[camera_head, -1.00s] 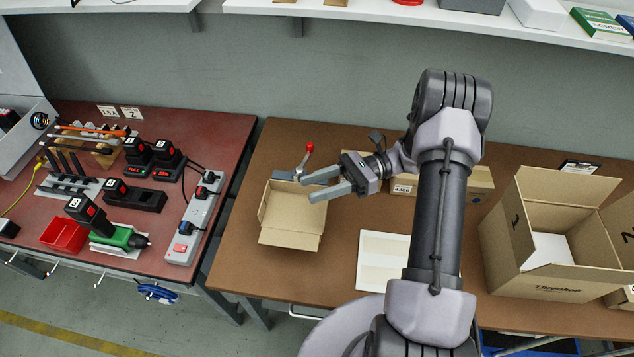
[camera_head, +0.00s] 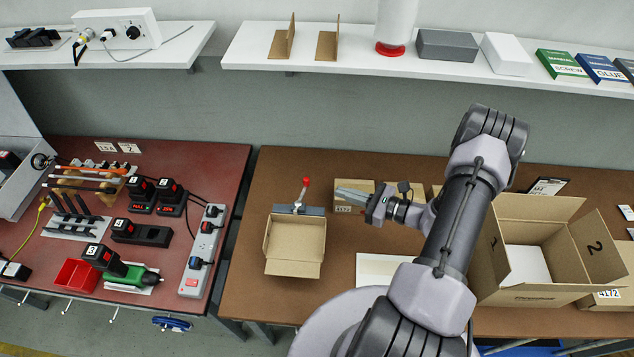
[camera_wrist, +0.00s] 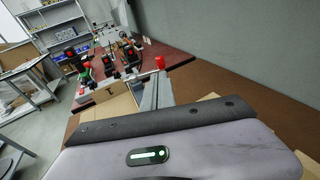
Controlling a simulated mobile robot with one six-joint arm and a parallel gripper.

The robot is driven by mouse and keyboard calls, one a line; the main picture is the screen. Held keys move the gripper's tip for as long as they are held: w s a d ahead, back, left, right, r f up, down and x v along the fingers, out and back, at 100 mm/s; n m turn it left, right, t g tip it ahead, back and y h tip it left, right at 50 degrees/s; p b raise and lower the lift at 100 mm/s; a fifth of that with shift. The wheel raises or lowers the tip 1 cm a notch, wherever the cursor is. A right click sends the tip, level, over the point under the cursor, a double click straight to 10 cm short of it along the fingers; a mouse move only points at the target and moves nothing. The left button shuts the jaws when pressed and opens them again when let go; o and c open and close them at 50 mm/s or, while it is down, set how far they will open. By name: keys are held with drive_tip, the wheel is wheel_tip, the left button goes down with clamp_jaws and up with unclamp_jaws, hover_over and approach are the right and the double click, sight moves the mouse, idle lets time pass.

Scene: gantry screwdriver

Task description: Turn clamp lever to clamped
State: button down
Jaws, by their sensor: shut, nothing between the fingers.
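The clamp lever, with its red knob (camera_head: 305,182), stands up from a grey clamp bar (camera_head: 313,211) at the back edge of an open cardboard box (camera_head: 294,250). The lever is nearly upright in the head view, leaning slightly right at its top. My gripper (camera_head: 340,194) is shut and empty, to the right of the lever, with its fingertips pointing left and a gap between.
Closed cardboard boxes (camera_head: 352,193) sit behind my gripper. A large open box (camera_head: 530,292) stands at the right, and a white sheet (camera_head: 380,268) lies in front of my arm. The brown bench (camera_head: 245,260) is clear left of the clamped box. A shelf (camera_head: 350,66) hangs above.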

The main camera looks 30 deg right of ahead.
drive_tip(key=b+x, duration=0.1)
drive_tip(key=x, duration=0.7)
drive_tip(key=shift+w+a, duration=0.15)
drive_tip(key=w+y+b, duration=0.1)
drive_tip(key=w+n+g+b, duration=0.1)
drive_tip(key=shift+a+n+y+b, duration=0.25)
drive_tip(key=shift+n+y+b, duration=0.05)
drive_tip(key=shift+y, duration=0.1)
drive_tip(key=p, duration=0.2)
approach(309, 182)
drive_tip(key=v, duration=0.8)
drive_tip(key=shift+d+r, duration=0.4)
drive_tip(key=shift+d, duration=0.1)
